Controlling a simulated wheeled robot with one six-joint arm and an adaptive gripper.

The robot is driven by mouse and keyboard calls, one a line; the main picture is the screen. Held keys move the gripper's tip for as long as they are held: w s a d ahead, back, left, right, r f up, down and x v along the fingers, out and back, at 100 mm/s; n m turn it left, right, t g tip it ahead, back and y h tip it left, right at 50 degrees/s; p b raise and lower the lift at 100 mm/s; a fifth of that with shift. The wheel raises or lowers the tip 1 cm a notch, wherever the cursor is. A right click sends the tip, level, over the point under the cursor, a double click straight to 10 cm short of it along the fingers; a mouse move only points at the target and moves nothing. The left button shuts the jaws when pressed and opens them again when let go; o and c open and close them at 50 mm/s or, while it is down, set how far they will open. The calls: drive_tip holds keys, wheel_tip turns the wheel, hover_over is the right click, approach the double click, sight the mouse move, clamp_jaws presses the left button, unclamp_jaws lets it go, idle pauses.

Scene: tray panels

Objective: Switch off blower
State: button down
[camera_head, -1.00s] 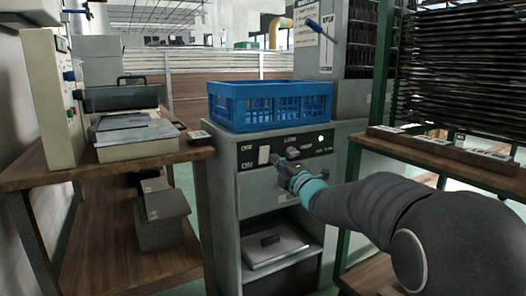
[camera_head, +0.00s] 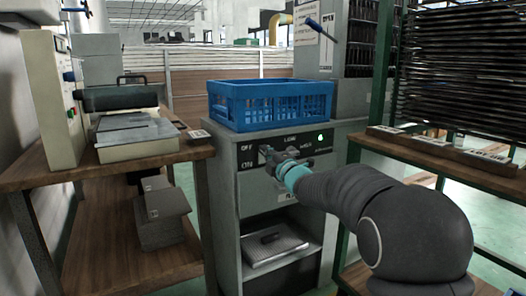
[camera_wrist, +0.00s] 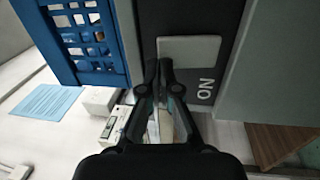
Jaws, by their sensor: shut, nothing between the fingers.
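The blower's dark control panel (camera_head: 300,150) is on the front of a grey cabinet, with OFF printed above ON at its left and a lit green lamp (camera_head: 320,139). My gripper (camera_head: 266,154) is at the left part of the panel, in front of the switch, and mostly hides it in the head view. In the wrist view the pale rocker switch (camera_wrist: 190,48) fills the upper middle, with ON printed below it. My gripper (camera_wrist: 165,66) is shut and empty, its tips at the switch's lower left edge. I cannot tell whether they touch it.
A blue crate (camera_head: 270,106) stands on top of the cabinet, and shows at upper left in the wrist view. A wooden bench (camera_head: 105,165) with equipment is on the left. A green-framed rack (camera_head: 385,90) with a wooden shelf is close on the right.

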drive_tip(key=p, duration=0.1)
drive_tip(key=r+p, duration=0.1)
drive_tip(key=shift+w+a+r+g+p, duration=0.15)
drive_tip(key=shift+w+a+g+p, duration=0.15)
drive_tip(key=shift+g, duration=0.1)
drive_tip(key=shift+f+h, duration=0.3)
drive_tip(key=shift+f, duration=0.15)
drive_tip(key=shift+d, duration=0.1)
drive_tip(key=s+d+r+b, duration=0.2)
drive_tip(key=s+d, duration=0.5)
drive_tip(key=s, duration=0.4)
drive_tip(key=shift+s+d+r, duration=0.15)
drive_tip(key=shift+d+r, duration=0.15)
drive_tip(key=shift+d, duration=0.05)
